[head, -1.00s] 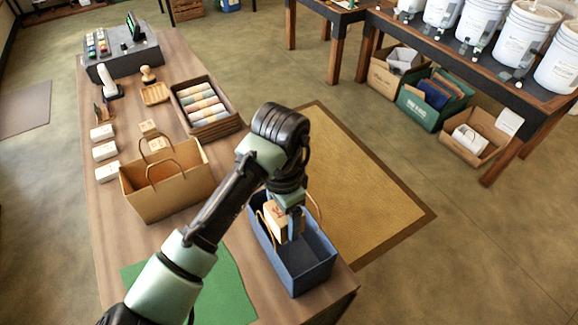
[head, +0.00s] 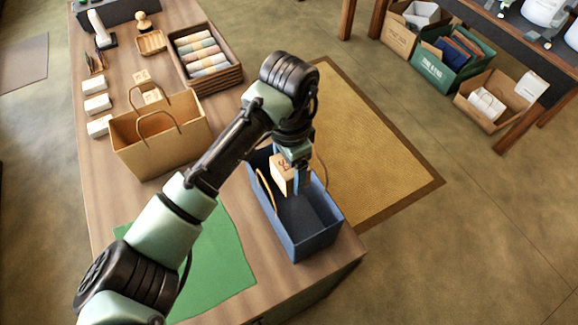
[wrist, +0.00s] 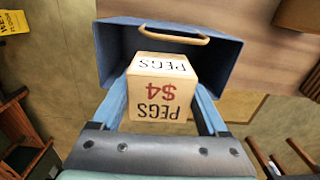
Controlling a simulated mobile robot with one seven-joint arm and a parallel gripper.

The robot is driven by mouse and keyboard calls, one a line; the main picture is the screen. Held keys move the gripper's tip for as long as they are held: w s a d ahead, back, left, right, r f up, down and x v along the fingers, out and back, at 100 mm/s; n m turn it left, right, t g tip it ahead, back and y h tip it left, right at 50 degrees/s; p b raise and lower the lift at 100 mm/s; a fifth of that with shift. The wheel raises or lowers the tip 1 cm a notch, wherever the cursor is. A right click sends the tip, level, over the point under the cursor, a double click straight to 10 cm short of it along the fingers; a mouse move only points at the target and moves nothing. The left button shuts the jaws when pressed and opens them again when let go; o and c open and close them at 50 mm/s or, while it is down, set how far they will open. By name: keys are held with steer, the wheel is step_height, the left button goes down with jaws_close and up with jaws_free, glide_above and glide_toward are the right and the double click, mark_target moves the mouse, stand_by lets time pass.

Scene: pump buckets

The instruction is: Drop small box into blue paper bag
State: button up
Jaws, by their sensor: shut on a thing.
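The small box (wrist: 162,92) is light tan and printed "PEGS $4" in the wrist view. My gripper (wrist: 165,105) is shut on it, with one blue finger on each side. In the head view the small box (head: 284,172) hangs from my gripper (head: 293,182) at the mouth of the blue paper bag. The blue paper bag (head: 311,242) stands upright and open near the table's right end, with tan handles. In the wrist view the blue paper bag (wrist: 228,55) lies behind the box, with one handle above it. How deep the box sits in the bag is hard to tell.
A brown paper bag (head: 160,150) stands left of my arm on the wooden table. A basket of rolled cloths (head: 205,58) is behind it, and several small white boxes (head: 97,104) line the left edge. A green mat (head: 218,262) lies in front.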

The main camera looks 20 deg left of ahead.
steer(key=o, duration=1.3)
steer(key=shift+c, duration=0.2)
steer(key=shift+r, duration=0.1)
step_height(320, 180, up, 13)
steer(key=shift+b, duration=0.45)
